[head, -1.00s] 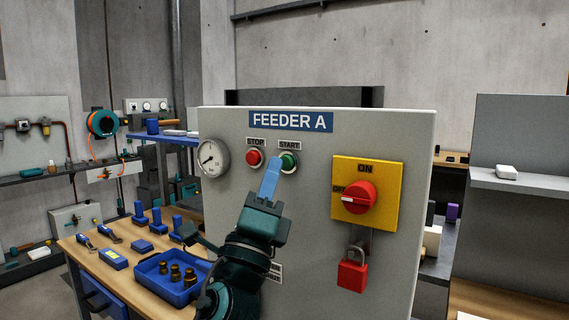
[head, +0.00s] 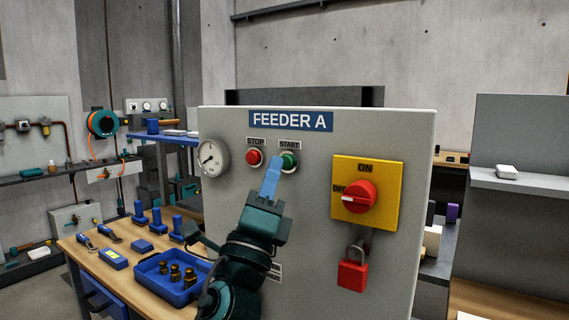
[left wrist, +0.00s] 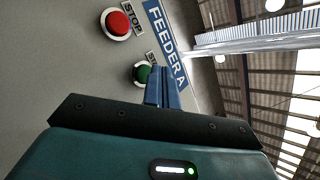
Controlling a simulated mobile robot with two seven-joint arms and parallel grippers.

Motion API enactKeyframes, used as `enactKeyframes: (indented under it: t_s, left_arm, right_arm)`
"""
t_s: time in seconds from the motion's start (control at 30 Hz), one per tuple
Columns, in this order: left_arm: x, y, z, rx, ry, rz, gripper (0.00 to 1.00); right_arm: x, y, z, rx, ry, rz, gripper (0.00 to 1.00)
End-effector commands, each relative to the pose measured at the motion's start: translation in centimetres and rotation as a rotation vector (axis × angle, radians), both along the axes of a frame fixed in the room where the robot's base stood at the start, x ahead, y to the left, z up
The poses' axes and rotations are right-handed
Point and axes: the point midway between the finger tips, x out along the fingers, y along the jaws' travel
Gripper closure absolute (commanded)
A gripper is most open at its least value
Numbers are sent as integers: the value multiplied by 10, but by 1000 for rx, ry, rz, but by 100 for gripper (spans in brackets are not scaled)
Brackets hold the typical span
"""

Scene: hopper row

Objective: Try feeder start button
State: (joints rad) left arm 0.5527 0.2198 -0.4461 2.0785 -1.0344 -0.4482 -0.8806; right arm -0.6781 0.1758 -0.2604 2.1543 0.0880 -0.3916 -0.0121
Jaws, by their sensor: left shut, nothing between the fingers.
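The green START button (head: 289,160) sits under its START label on the grey FEEDER A panel (head: 310,220). It also shows in the left wrist view (left wrist: 142,74), partly covered by my fingers. My left gripper (head: 275,160) is shut and empty, its blue fingertips at the lower left edge of the green button. I cannot tell whether they touch it. The red STOP button (head: 254,157) is to the left, also in the left wrist view (left wrist: 117,23). My right gripper does not show.
A yellow switch plate (head: 385,177) with a red rotary knob (head: 358,197) is right of the gripper, with a red padlock (head: 352,275) hanging below. A round gauge (head: 212,158) sits at the panel's left edge. A wooden bench (head: 150,285) with a blue tray (head: 155,282) stands at lower left.

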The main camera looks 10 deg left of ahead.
Motion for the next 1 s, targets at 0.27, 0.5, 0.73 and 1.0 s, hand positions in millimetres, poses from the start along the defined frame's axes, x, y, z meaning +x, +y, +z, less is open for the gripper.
enactKeyframes:
  t_s: [0.27,0.5,0.73,1.0]
  left_arm:
    - [6,-2,0,0,-1,0,100]
    - [6,-2,0,0,-1,0,100]
    - [8,-3,0,0,-1,0,100]
    - [11,-4,0,0,-1,0,100]
  right_arm:
    - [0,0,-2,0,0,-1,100]
    - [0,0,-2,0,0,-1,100]
    - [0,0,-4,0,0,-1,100]
    - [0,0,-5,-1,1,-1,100]
